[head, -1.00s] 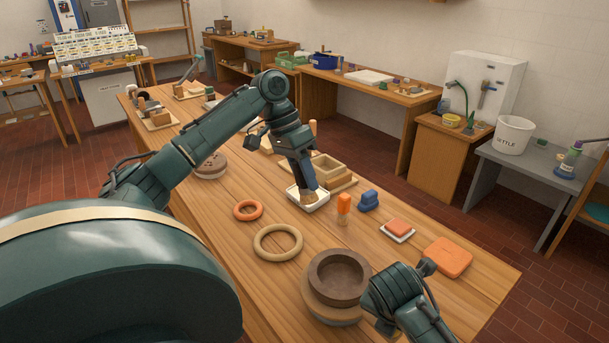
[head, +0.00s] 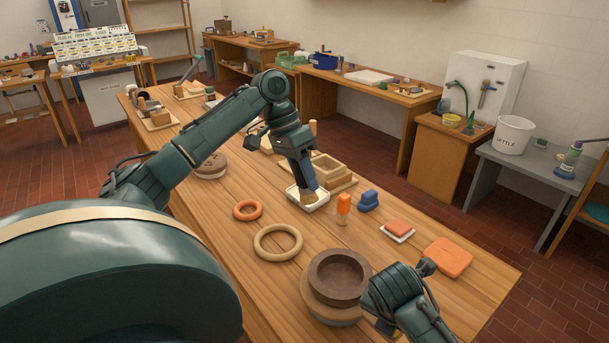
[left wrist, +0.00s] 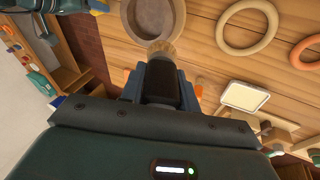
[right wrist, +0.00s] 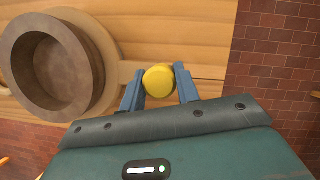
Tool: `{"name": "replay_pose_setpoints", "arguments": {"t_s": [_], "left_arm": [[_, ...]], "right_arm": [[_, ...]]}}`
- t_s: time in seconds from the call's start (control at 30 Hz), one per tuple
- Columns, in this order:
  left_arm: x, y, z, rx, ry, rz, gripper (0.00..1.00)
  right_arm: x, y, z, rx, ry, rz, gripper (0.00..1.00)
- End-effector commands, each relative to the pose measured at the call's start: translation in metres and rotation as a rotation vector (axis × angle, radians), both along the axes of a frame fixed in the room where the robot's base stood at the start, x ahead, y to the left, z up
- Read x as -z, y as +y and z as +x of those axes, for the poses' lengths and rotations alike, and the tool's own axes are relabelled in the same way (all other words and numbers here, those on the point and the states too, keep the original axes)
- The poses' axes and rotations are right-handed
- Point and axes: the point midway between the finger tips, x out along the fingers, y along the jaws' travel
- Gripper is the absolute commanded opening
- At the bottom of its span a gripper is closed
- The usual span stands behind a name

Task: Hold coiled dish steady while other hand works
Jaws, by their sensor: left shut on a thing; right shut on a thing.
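The brown coiled dish (head: 338,275) sits upright on a round pale wheel (head: 318,309) at the table's near edge. It also shows in the right wrist view (right wrist: 55,65) and the left wrist view (left wrist: 155,14). My right gripper (right wrist: 160,88) is shut on a yellow knob (right wrist: 159,80) at the end of a pale bar beside the wheel; its fingers are apart from the dish. My left gripper (left wrist: 162,82) is shut on a dark-handled brush with tan bristles (left wrist: 162,47). In the head view the brush appears over the white tray (head: 316,203), away from the dish; contact cannot be told.
A tan ring (head: 278,242) and an orange ring (head: 248,210) lie left of the dish. An orange-topped tool (head: 344,203), a blue block (head: 368,201), a small white dish (head: 397,231) and an orange slab (head: 448,256) lie beyond it.

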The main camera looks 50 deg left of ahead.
Motion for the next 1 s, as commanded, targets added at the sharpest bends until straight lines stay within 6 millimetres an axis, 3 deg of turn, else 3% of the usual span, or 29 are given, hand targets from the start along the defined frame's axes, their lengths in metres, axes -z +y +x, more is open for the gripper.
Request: {"name": "replay_pose_setpoints", "arguments": {"t_s": [0.27,0.7,1.0], "left_arm": [[0.004,-0.003,0.002,0.005,0.013,0.003,0.05],[0.061,-0.052,0.021,0.088,0.224,0.136,0.05],[0.078,-0.06,0.024,0.105,0.272,0.189,0.05]], "right_arm": [[0.0,0.0,0.0,0.0,0.0,0.0,0.0],[0.0,0.0,0.0,0.0,-0.001,-0.001,0.0],[0.0,0.0,0.0,0.001,-0.001,0.0,0.0]]}}
